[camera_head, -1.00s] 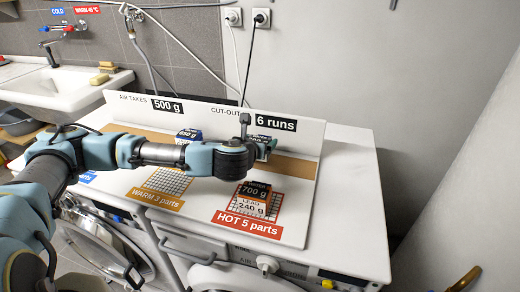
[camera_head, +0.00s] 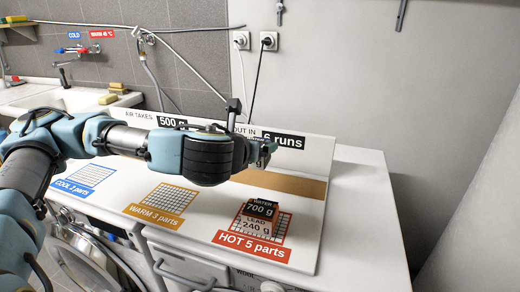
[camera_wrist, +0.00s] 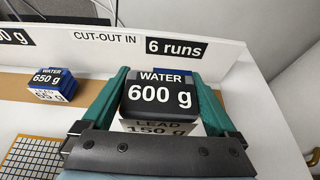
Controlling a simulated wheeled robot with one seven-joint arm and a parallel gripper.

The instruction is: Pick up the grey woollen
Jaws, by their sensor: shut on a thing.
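A dark grey block (camera_wrist: 162,90) is labelled WATER 600 g on its upper part, with a paler part below marked LEAD 150 g. It sits between the green fingers of my gripper (camera_wrist: 160,76) in the wrist view, and they are shut on it from both sides. I cannot tell whether its underside touches the board. No woollen texture shows on it. In the head view my gripper (camera_head: 266,152) is over the back of the white board, and my arm hides the block.
A blue block (camera_wrist: 56,82), WATER 650 g, stands to the left. An orange and dark block (camera_head: 258,212), WATER 700 g, stands on the red HOT grid (camera_head: 250,246). The WARM grid (camera_head: 162,200) and COOL grid (camera_head: 88,176) are bare. An upright sign panel (camera_head: 312,150) runs behind.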

